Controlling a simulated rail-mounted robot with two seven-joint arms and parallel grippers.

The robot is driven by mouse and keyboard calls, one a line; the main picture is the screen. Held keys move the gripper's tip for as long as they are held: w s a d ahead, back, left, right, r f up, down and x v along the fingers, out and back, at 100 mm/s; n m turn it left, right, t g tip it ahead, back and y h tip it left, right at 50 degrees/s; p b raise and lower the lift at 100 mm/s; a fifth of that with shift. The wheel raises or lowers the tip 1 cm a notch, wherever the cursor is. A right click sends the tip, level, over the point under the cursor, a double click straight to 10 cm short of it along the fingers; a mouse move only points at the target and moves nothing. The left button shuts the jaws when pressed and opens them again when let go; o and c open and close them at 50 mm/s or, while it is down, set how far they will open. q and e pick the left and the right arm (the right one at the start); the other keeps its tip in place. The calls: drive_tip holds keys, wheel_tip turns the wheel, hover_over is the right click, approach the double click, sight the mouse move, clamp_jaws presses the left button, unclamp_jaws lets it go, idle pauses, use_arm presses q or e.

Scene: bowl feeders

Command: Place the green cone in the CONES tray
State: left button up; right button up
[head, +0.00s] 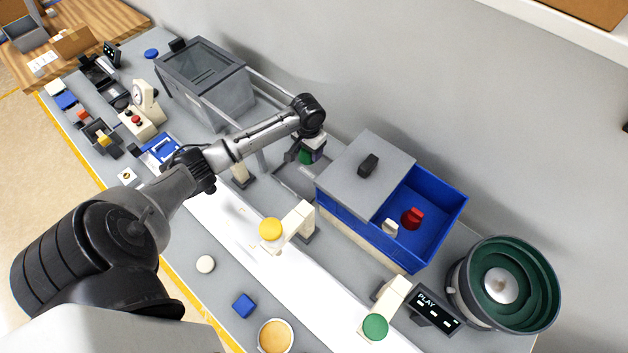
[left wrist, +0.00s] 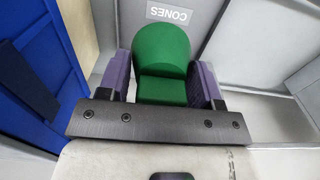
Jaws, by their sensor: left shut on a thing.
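My left gripper (head: 308,152) is shut on the green cone (head: 305,157), beside the blue bin. In the left wrist view the green cone (left wrist: 163,62) sits between the two purple-grey fingers of my left gripper (left wrist: 162,82). The grey CONES tray (head: 284,178) lies below the gripper, partly hidden by the arm and the bin. In the left wrist view a CONES label (left wrist: 168,14) shows on the tray's wall, just beyond the cone. I cannot tell how high the cone is above the tray floor. My right gripper is not in view.
A blue bin (head: 441,210) with a grey lid (head: 357,165) stands right of the gripper, with a red and a white piece inside. A green bowl feeder (head: 505,285) is at the far right. A white belt (head: 275,275) runs in front.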

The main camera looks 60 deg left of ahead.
use_arm(q)
drive_tip(key=shift+w+a+f+b, duration=0.15)
drive_tip(key=shift+a+f+b, duration=0.1)
drive_tip(key=shift+a+f, duration=0.25)
drive_tip(key=shift+w+a+f+b, duration=0.15)
drive_tip(key=shift+a+f+b, duration=0.15)
drive_tip(key=shift+f, duration=0.4)
drive_tip(key=b, duration=0.1)
hover_over(308, 172)
wheel_tip(308, 172, down, 6)
drive_tip(key=shift+w+f, duration=0.1)
drive_tip(key=shift+f, duration=0.15)
drive_tip(key=shift+f+b, duration=0.4)
drive_tip(key=shift+f, duration=1.45)
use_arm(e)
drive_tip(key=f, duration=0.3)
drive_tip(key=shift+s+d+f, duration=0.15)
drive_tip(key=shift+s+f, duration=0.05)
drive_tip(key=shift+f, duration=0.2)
use_arm(q)
drive_tip(key=shift+f, duration=0.1)
drive_tip(key=o, duration=0.9)
drive_tip(key=shift+o, duration=0.2)
